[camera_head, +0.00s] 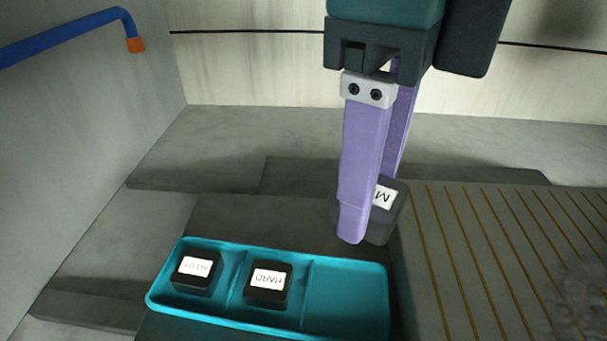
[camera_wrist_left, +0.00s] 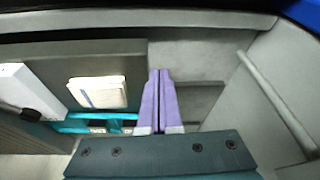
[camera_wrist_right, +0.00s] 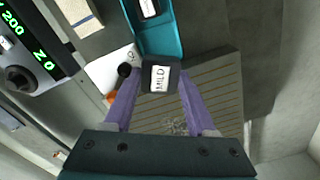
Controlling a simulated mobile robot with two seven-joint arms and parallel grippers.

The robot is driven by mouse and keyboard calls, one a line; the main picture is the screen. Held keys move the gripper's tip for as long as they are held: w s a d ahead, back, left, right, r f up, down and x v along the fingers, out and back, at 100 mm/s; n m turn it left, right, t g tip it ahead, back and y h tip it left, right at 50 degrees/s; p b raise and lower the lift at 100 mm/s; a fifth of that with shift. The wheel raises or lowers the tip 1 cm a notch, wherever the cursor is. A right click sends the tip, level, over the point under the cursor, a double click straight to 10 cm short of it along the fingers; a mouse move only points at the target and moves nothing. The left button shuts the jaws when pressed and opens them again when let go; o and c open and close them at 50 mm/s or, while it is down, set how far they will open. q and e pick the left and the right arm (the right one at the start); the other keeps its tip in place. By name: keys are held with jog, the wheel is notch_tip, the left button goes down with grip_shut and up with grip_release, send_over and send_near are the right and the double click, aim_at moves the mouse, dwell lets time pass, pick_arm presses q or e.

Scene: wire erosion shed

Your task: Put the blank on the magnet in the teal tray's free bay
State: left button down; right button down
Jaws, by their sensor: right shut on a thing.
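The blank is a dark grey block with a white label reading MILD (camera_wrist_right: 158,77). My right gripper (camera_wrist_right: 156,88) is shut on it, one purple finger on each side. In the head view the blank (camera_head: 383,228) is partly hidden by a finger and appears behind the right end of the teal tray (camera_head: 215,316). The tray's left bay holds a dark labelled block (camera_head: 197,287), its middle bay a block labelled HARD (camera_head: 268,293). The right bay (camera_head: 345,298) is empty. The magnet (camera_head: 480,270) is the striped grey plate at right. My left gripper (camera_wrist_left: 160,75) is shut and empty.
A blue pipe with an orange end (camera_head: 136,45) reaches in at upper left. A control panel with green digits (camera_wrist_right: 35,48) and a black knob (camera_wrist_right: 18,80) shows in the right wrist view. Pale walls close in the left and back.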

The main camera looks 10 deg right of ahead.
aim_at(345, 301)
notch_tip(345, 301, down, 14)
jog(key=shift+a+r+b, duration=0.1)
jog(key=shift+r+b, duration=0.05)
jog(key=shift+b, duration=0.35)
jog(key=shift+f, duration=0.2)
jog(key=c, duration=0.5)
grip_release()
notch_tip(345, 301, up, 12)
jog(key=shift+r+p, duration=0.25)
jog(key=shift+p, duration=0.1)
